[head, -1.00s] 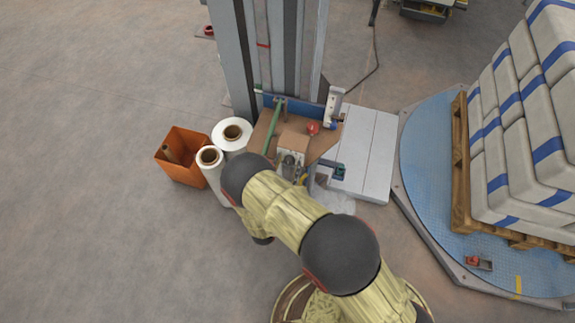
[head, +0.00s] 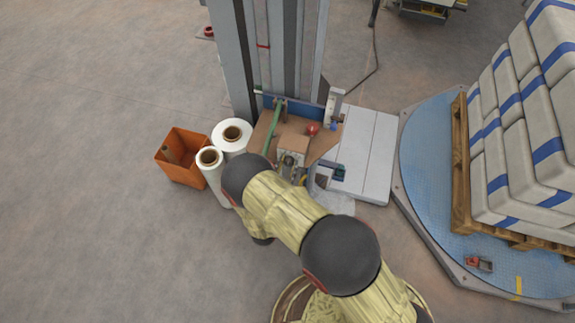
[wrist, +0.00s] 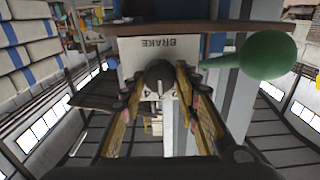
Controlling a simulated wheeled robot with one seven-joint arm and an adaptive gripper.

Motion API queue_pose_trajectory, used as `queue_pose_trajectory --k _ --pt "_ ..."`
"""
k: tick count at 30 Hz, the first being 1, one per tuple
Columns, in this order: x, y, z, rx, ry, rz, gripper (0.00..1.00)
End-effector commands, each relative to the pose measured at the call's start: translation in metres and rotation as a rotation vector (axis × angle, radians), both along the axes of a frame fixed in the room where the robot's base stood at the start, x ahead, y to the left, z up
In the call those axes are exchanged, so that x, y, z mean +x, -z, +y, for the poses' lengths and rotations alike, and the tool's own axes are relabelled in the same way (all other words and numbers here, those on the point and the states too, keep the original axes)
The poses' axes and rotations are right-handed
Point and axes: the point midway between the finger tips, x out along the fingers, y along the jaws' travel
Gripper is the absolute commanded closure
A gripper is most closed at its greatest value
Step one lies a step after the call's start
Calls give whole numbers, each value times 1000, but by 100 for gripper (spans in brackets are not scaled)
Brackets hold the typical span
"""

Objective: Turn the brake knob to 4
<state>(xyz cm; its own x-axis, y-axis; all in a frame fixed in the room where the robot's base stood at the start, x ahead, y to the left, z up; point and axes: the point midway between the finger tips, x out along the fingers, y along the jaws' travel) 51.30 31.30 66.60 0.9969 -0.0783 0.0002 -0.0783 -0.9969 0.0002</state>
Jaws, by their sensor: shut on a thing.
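The brake unit is a pale box (head: 293,148) on the brown shelf of the wrapping machine in the head view. In the wrist view its white plate (wrist: 147,50) carries the word BRAKE, upside down. A dark round brake knob (wrist: 160,72) stands out from the plate. My gripper (wrist: 160,80) is shut on the knob, with one finger on each side of it. A numeral that looks like 4 shows just below the knob, near the left finger. The knob's pointer and the rest of the scale are hidden or too small to read.
A green ball-ended handle (wrist: 268,55) is close to the right of my gripper in the wrist view. A red knob (head: 312,128) is on the shelf. Film rolls (head: 231,135) and an orange bin (head: 182,157) stand left; a sack pallet (head: 462,170) stands right.

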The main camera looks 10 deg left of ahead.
Motion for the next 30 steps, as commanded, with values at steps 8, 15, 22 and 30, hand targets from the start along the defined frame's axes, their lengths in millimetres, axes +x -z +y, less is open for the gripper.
queue_pose_trajectory --k 8,15,22,30 --pt "0 0 0 24 0 -2 94" --pt "0 1 0 145 0 -11 94" --pt "0 2 -1 304 -1 -23 94" --pt "0 2 -1 452 -1 -33 94"
